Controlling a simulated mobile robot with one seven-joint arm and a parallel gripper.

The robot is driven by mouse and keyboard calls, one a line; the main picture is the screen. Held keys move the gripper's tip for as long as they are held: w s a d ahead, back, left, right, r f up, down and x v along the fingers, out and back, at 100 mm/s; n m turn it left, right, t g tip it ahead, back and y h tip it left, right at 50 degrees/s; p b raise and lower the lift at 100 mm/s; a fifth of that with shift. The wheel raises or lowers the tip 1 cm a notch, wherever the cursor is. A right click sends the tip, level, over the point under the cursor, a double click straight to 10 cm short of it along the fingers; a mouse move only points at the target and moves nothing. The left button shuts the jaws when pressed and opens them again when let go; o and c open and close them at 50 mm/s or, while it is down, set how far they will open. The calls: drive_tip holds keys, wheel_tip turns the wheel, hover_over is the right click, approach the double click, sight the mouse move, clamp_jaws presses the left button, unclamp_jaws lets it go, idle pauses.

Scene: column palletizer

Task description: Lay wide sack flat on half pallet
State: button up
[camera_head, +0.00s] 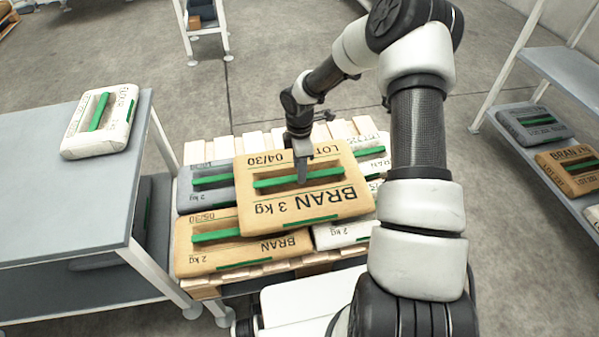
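The wide sack (340,203) is tan, marked BRAN 3 kg, with a green handle strip on top. It lies flat and level over the middle of the half pallet (262,272), overlapping the sacks below. I cannot tell whether it touches them. My gripper (302,177) points down from above at the middle of its handle and appears shut on it; only the near finger shows clearly. Below lie a grey sack (195,190), a tan bran sack (205,250), a white sack (345,236) and another white sack (377,166), partly hidden by the wide sack and my arm.
A grey table (50,200) with a white flour sack (105,118) stands left, close to the pallet. A shelf rack (570,75) with grey and tan sacks stands right. Another rack (205,30) is at the back. Open concrete floor lies behind the pallet, whose far slats are bare.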

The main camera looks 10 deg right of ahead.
wheel_tip(320, 180, up, 9)
drive_tip(key=p, duration=0.1)
drive_tip(key=shift+p, duration=0.35)
drive_tip(key=shift+r, duration=0.15)
drive_tip(key=s+r+m+t+h, duration=0.1)
drive_tip(key=s+r+m, duration=0.4)
drive_tip(key=r, duration=0.6)
drive_tip(key=s+r+m+t+h, duration=0.1)
drive_tip(key=s+r+m, duration=0.2)
drive_tip(key=s+r, duration=0.6)
drive_tip(key=s+r+m+t+y, duration=0.2)
drive_tip(key=s+r+m+t, duration=0.2)
drive_tip(key=s+r+m, duration=0.75)
wheel_tip(320, 180, up, 17)
drive_tip(key=s+n+p, duration=0.1)
drive_tip(key=p, duration=1.7)
drive_tip(key=shift+s, duration=0.25)
